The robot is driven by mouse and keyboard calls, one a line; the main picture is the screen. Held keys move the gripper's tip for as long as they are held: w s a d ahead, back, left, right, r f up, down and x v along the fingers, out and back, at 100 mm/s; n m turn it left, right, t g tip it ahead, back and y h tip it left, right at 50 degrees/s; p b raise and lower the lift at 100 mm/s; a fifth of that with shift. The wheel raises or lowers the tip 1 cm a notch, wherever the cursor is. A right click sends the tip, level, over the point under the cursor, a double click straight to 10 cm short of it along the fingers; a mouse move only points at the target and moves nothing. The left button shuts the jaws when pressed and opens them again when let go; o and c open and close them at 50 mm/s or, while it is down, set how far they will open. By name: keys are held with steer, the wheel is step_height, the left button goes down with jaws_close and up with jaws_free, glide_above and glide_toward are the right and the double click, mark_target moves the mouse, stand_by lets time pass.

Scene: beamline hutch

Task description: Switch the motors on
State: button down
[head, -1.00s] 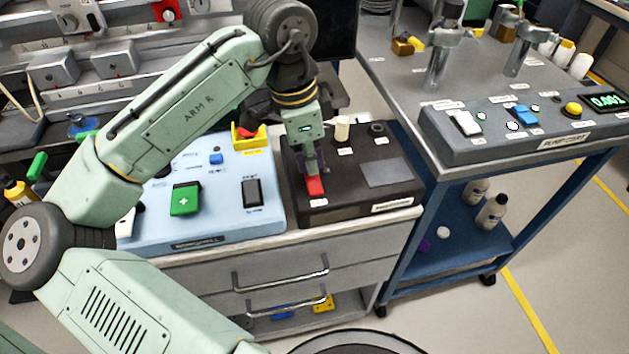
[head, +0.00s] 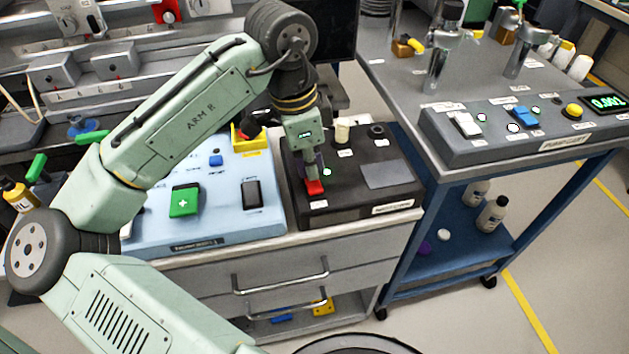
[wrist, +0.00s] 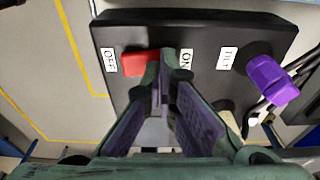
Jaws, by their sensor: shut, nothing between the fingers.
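The black control box (head: 345,205) stands on the right part of the bench top. Its red switch (head: 315,188) lies near the front left of the box; it also shows in the wrist view (wrist: 138,63) between an OFF label (wrist: 109,60) and an ON label (wrist: 186,59). My gripper (head: 312,177) is shut and empty, pointing down. In the wrist view its fingertips (wrist: 167,60) are at the ON end of the red switch and hide that end. I cannot tell if they touch.
A purple knob (wrist: 272,85) by a tilt label is on the same box. A light blue panel (head: 228,205) with a green button (head: 184,201) lies to the left. A pump cart (head: 470,145) stands to the right, across a narrow gap.

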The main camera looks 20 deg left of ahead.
step_height(320, 180, up, 7)
steer(key=p, duration=0.5)
steer(key=shift+f+p, duration=0.15)
steer(key=shift+p, duration=0.25)
